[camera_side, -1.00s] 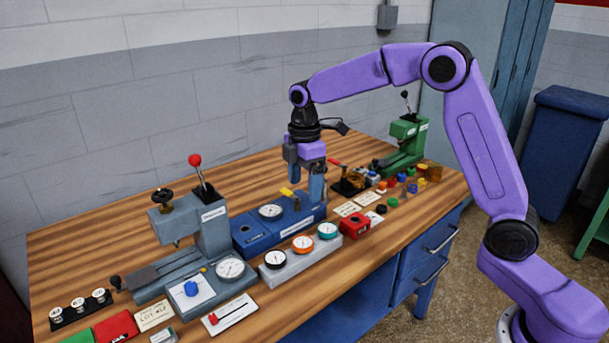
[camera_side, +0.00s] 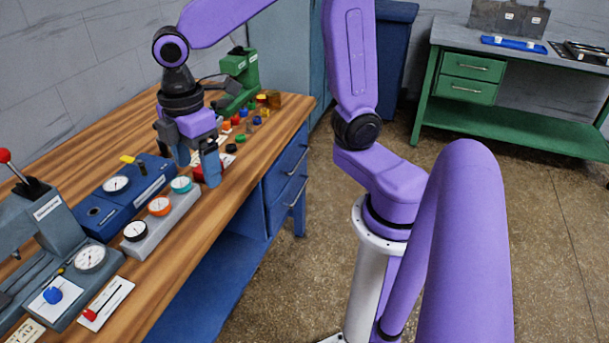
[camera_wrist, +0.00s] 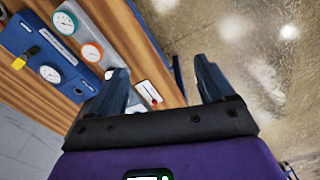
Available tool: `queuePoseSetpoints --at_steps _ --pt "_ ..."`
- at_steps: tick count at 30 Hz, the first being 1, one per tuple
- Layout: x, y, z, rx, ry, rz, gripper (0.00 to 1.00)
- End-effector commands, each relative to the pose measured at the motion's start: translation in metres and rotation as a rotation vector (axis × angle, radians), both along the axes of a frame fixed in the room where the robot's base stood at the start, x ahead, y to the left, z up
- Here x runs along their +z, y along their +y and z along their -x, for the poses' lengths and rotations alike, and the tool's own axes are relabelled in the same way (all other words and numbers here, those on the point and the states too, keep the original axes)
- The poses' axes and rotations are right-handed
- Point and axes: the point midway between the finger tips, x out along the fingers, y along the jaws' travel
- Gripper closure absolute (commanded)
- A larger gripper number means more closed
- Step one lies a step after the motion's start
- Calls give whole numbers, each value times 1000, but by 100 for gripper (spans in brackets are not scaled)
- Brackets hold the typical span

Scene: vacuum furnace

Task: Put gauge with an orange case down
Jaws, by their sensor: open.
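The orange-cased gauge (camera_side: 160,206) sits in the grey rack (camera_side: 168,229), between a black-cased gauge (camera_side: 135,231) and a teal-cased gauge (camera_side: 181,184). My gripper (camera_side: 197,166) is above the table's front side, past the teal gauge end of the rack. Its two blue fingers are apart, with nothing between them. In the wrist view, the orange gauge (camera_wrist: 91,52) lies to the left of my open fingers (camera_wrist: 160,66) and is not touched by them. The left finger partly covers the rack's lower end in that view.
A blue block (camera_side: 120,197) with a gauge (camera_side: 116,184) and yellow tab stands behind the rack. A red box (camera_side: 198,174) is partly hidden behind my fingers. A card with a red marker (camera_side: 107,300) lies in front. Small coloured parts and a green press (camera_side: 238,75) stand farther back.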

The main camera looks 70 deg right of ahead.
Motion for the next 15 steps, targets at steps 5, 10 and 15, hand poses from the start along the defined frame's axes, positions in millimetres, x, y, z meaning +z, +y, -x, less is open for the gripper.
queuePoseSetpoints --at_steps 5,10,15 --pt "-6 -14 72 -50 -2 -7 18" --pt "-17 -37 129 -103 -1 -14 18" --pt "-28 -56 165 -141 0 -18 18"
